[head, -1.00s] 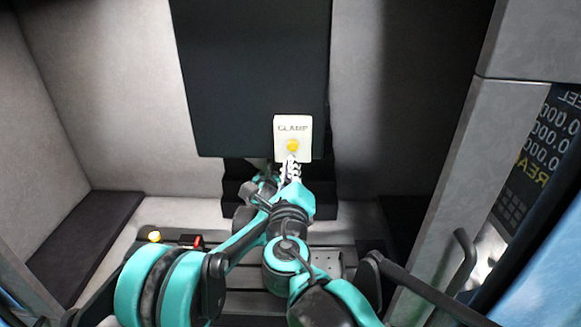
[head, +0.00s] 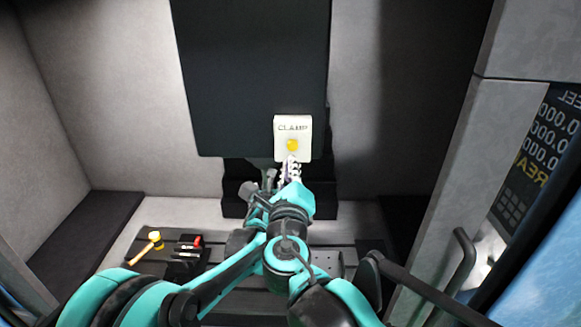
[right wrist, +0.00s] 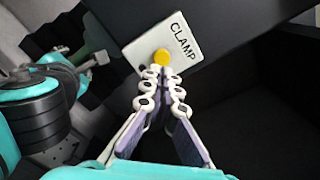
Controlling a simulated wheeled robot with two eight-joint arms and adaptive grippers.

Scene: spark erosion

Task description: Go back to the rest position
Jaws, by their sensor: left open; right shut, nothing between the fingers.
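The white CLAMP plate (head: 281,153) with its yellow button (head: 292,145) is on the lower front of the dark machine head. My right gripper (head: 291,165) is shut and empty just below the button. In the right wrist view its fingertips (right wrist: 160,72) meet at the edge of the yellow button (right wrist: 160,57); I cannot tell whether they touch it. My left gripper (head: 266,187) is open, to the left of and lower than the right one, under the machine head. It is small and partly hidden among the arm parts, so what lies between its fingers is unclear.
A yellow-headed mallet (head: 156,240) and a black block with a red part (head: 187,250) lie on the slotted table at left. Grey walls enclose the work space. A grey pillar (head: 445,170), a handle (head: 466,260) and a display panel (head: 540,150) stand at right.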

